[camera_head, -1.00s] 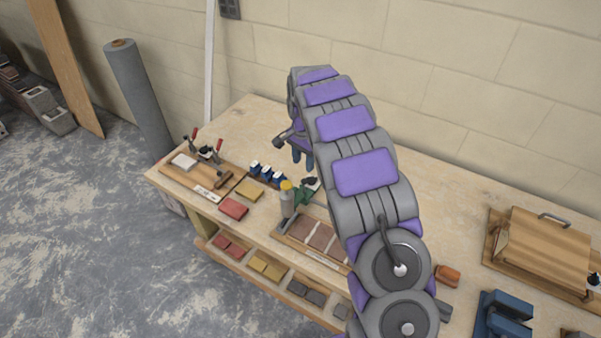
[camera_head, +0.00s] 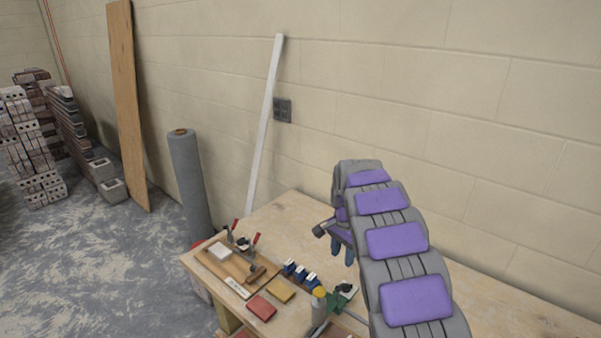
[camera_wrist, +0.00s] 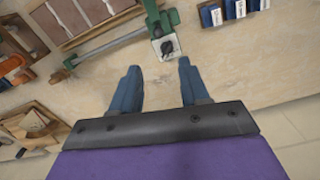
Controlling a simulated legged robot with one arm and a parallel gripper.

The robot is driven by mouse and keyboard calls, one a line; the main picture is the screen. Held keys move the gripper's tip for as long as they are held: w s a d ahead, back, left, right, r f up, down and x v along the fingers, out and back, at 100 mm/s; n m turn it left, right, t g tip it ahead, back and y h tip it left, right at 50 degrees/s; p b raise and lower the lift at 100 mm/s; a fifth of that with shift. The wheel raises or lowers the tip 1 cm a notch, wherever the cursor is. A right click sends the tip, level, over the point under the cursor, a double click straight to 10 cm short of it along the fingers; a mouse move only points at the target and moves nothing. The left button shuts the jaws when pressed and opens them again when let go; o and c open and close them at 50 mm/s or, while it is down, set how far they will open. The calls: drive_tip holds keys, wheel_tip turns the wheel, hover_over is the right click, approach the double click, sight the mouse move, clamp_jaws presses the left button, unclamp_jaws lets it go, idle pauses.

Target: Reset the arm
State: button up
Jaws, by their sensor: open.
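My gripper (camera_wrist: 158,85) shows in the wrist view with its two blue fingers spread apart and nothing between them. It is above the wooden workbench (camera_wrist: 230,68). In the head view my gripper (camera_head: 342,250) is partly hidden behind my purple and grey arm, over the bench (camera_head: 285,220). A green clamp (camera_wrist: 160,25) with a metal bar lies beyond the fingertips in the wrist view, apart from them. The clamp also shows in the head view (camera_head: 337,302).
Blue blocks (camera_head: 300,274), a red block (camera_head: 261,308), a yellow block (camera_head: 280,290) and a wooden board with toggle clamps (camera_head: 212,262) lie on the bench's left part. A grey roll (camera_head: 190,180) stands left of the bench. The block wall (camera_head: 400,110) rises close behind.

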drive_tip(key=s+a+r+n, duration=0.15)
drive_tip(key=s+r, duration=0.35)
drive_tip(key=s, duration=0.6)
drive_tip(key=s+r+n, duration=0.3)
drive_tip(key=s+r, duration=0.2)
drive_tip(key=s, duration=0.6)
drive_tip(key=s+a+f+n+g, duration=0.1)
drive_tip(key=s+n, duration=0.2)
drive_tip(key=s, duration=1)
drive_tip(key=s+a+f+n, duration=0.2)
drive_tip(key=s+n, duration=0.1)
drive_tip(key=s, duration=0.9)
drive_tip(key=shift+s+a+n+g+b, duration=0.15)
drive_tip(key=shift+s+n+g+b, duration=0.15)
drive_tip(key=shift+s+n+g, duration=0.1)
